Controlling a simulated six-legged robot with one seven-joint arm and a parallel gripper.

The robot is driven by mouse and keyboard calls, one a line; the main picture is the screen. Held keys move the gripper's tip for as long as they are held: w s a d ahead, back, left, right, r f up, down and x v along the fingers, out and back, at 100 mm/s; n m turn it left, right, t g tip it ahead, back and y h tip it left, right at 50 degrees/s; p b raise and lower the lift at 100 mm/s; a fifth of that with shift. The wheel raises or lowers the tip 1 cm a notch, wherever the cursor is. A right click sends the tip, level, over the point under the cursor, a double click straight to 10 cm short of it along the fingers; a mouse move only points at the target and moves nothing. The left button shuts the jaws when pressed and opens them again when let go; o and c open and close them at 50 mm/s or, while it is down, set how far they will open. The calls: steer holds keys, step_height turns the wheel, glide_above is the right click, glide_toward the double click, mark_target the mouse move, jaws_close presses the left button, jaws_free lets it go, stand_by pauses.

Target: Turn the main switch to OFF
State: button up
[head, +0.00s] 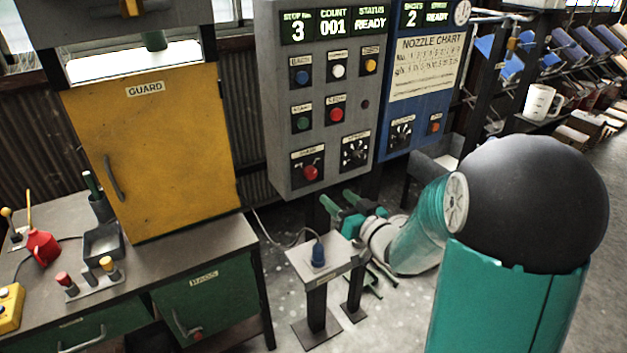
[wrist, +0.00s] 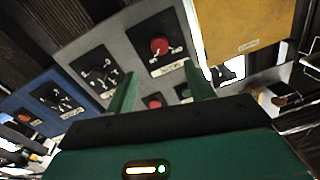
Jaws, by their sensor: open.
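The main switch (head: 310,172) is a red rotary knob on a black plate at the lower left of the grey control panel (head: 345,95). In the wrist view the main switch (wrist: 159,46) appears upside down, ahead of and between my two green fingers. White marks surround the knob, but I cannot read which one it points to. My gripper (head: 338,203) is open and empty, below and slightly right of the switch in the head view, apart from it. In the wrist view my gripper (wrist: 163,84) has its fingers spread wide.
A black selector dial (head: 355,150) sits right of the switch; green (head: 303,123) and red (head: 336,115) buttons sit above. A small pedestal with a blue plug (head: 318,253) stands below the panel. The yellow guard cabinet (head: 150,160) is at left, the blue panel (head: 420,80) at right.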

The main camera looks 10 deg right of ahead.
mark_target(313, 175)
steer(key=x, duration=1.1)
steer(key=shift+f, duration=0.1)
steer(key=c, duration=1)
